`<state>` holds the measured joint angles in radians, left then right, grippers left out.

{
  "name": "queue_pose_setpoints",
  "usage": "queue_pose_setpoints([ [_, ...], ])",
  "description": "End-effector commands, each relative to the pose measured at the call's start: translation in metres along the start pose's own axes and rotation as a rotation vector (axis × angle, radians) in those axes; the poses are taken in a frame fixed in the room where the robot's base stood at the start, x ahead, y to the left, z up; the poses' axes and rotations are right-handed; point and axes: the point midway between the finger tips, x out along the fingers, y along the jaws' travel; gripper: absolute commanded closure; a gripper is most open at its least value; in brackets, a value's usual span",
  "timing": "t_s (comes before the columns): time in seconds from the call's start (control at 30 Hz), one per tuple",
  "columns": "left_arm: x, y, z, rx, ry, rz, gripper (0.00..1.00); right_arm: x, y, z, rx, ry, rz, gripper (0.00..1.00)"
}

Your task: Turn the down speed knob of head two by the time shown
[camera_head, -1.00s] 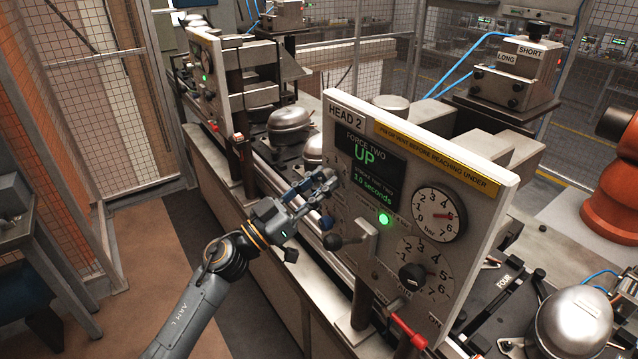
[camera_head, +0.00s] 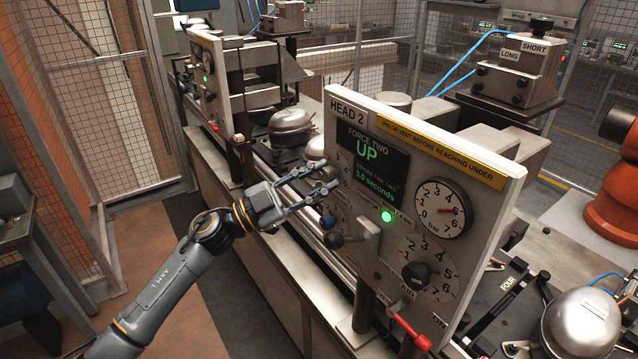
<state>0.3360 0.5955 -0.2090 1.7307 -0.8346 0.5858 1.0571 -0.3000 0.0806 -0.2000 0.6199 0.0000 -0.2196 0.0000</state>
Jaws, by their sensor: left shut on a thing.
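The head two panel (camera_head: 478,203) is a pale upright plate labelled HEAD 2. Its dark screen (camera_head: 371,160) reads FORCE TWO, UP in green, and a time line that looks like 3.0 seconds. A blue knob (camera_head: 328,222) and a black ball handle (camera_head: 335,241) sit just below the fingers. My right gripper is not in view.
The panel also carries a round bar gauge (camera_head: 440,210), a green lamp (camera_head: 388,216), a black knob (camera_head: 415,275) with a number scale and a red handle (camera_head: 410,331). Silver compressors (camera_head: 292,127) stand on the line behind. Floor at left is free.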

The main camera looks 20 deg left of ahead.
Motion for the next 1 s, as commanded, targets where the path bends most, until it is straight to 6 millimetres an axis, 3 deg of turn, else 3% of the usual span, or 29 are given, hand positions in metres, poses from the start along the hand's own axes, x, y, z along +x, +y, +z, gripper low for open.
queue_pose_setpoints([
  [0.47,0.0003,-0.0057,-0.0009,0.422,-0.002,0.174,1.00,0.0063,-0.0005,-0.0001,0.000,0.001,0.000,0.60],
  [1.0,0.0021,-0.0104,-0.0055,0.895,-0.001,0.371,1.00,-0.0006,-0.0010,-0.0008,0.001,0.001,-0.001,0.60],
])
